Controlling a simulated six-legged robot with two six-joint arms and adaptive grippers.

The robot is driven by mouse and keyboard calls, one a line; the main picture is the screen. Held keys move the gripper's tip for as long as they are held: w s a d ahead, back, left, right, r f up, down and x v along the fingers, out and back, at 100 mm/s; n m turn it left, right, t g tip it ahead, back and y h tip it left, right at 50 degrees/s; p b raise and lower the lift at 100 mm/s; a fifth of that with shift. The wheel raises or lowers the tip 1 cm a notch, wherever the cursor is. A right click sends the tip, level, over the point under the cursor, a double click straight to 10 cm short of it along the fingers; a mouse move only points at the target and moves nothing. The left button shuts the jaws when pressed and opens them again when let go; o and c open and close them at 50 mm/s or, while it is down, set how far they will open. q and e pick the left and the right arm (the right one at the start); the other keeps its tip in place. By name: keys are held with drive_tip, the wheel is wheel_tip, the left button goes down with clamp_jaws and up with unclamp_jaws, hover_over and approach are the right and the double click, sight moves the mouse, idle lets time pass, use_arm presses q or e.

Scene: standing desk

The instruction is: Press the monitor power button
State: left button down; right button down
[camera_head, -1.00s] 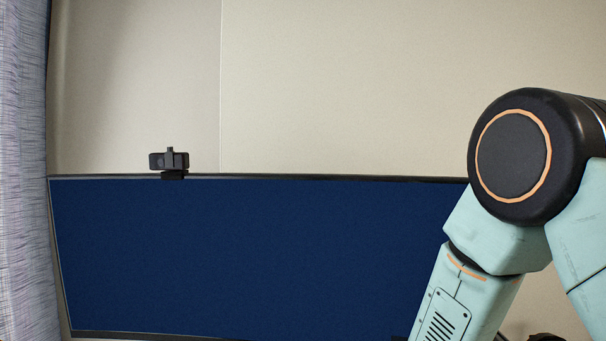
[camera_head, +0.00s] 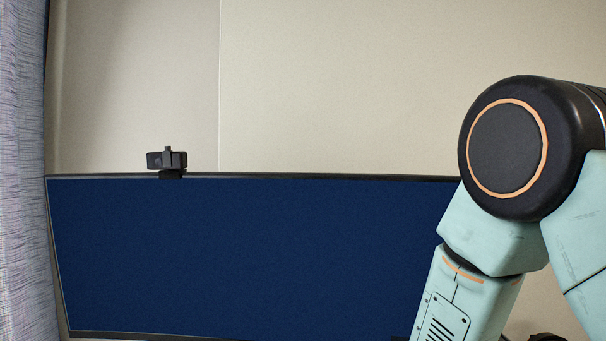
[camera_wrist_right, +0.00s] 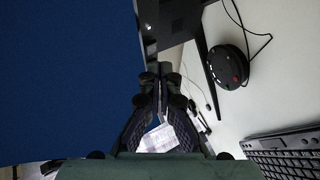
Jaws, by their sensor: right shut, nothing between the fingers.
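The wide monitor (camera_head: 240,255) fills the lower part of the head view, its screen lit plain dark blue. Its blue screen also fills the left of the right wrist view (camera_wrist_right: 65,80). My right gripper (camera_wrist_right: 155,75) shows in the wrist view with its fingers together and nothing between them. Its tips are close to the monitor's edge; I cannot tell whether they touch it. I cannot make out the power button in either view. In the head view only my right arm's upper links show, in front of the screen's right side. My left gripper is out of view.
A webcam (camera_head: 167,160) sits on the monitor's top edge. A striped curtain (camera_head: 22,180) hangs at the far left. In the wrist view, a round black device (camera_wrist_right: 228,66) with a cable and a black keyboard (camera_wrist_right: 285,152) lie on the white desk (camera_wrist_right: 225,118), with bare surface between them.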

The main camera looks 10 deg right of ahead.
drive_tip(key=shift+s+a+f, duration=0.1)
drive_tip(key=shift+s+a, duration=0.25)
drive_tip(key=shift+s, duration=0.4)
drive_tip(key=shift+s+a+f, duration=0.1)
drive_tip(key=shift+s+a, duration=0.25)
drive_tip(key=shift+s, duration=0.45)
drive_tip(key=shift+s+a, duration=0.35)
drive_tip(key=shift+s, duration=0.4)
drive_tip(key=shift+f, duration=0.1)
